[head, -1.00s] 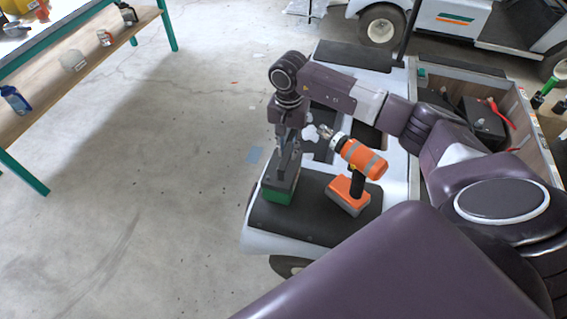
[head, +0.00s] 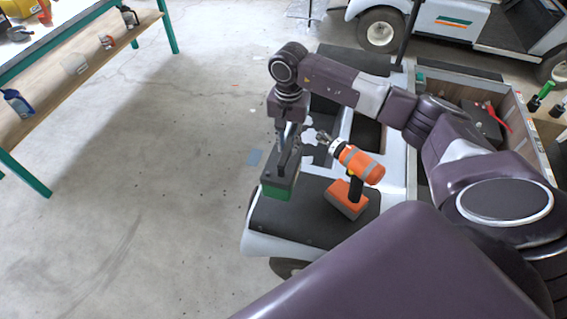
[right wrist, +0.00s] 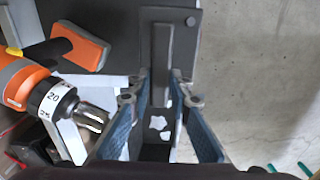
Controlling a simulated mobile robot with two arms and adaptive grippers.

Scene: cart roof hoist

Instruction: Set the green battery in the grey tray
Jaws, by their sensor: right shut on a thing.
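The green battery (head: 279,187), green below with a dark top, is held at the left end of the cart's black seat in the head view. My right gripper (head: 284,165) points down from above and is shut on its upper part. In the right wrist view the battery's dark top (right wrist: 185,25) lies beyond the fingertips (right wrist: 161,82), which close on a raised ridge. The battery seems to be just above the seat. I cannot make out the grey tray for certain. My left gripper is not in view.
An orange cordless drill (head: 360,165) stands on the black seat (head: 300,222), close right of the battery; it also shows in the right wrist view (right wrist: 30,90). The cart bed (head: 470,88) holds a black box with red cables. A workbench (head: 60,75) is at left. Floor between is clear.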

